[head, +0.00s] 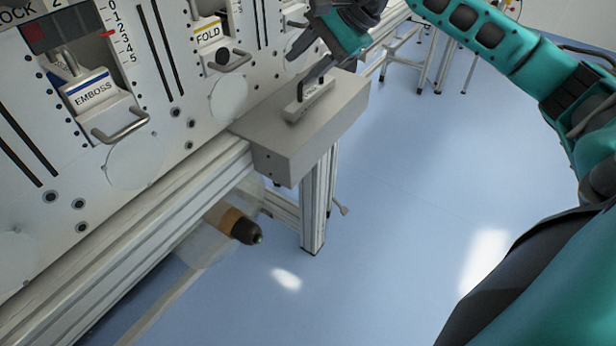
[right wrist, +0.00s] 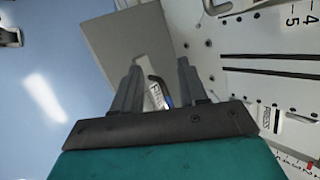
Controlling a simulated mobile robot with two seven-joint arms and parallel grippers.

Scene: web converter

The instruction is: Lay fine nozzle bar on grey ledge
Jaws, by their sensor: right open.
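The fine nozzle bar (head: 309,101), a light grey bar with a small label, lies on top of the grey ledge (head: 285,160) in the head view. My right gripper (head: 307,62) is above the bar, open, with one finger close to the bar's upper side. In the right wrist view the fingers of my right gripper (right wrist: 158,80) stand apart. The bar's labelled part (right wrist: 157,96) shows between them, partly hidden by the gripper. The ledge (right wrist: 120,40) lies beyond them. I cannot tell whether a finger touches the bar. My left gripper is not in view.
The white machine panel (head: 205,100) stands along the ledge's left side, with an EMBOSS block (head: 92,92) and a FOLD block (head: 208,36) with handles. An aluminium rail (head: 150,230) runs below. Open blue floor (head: 420,180) lies to the right.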

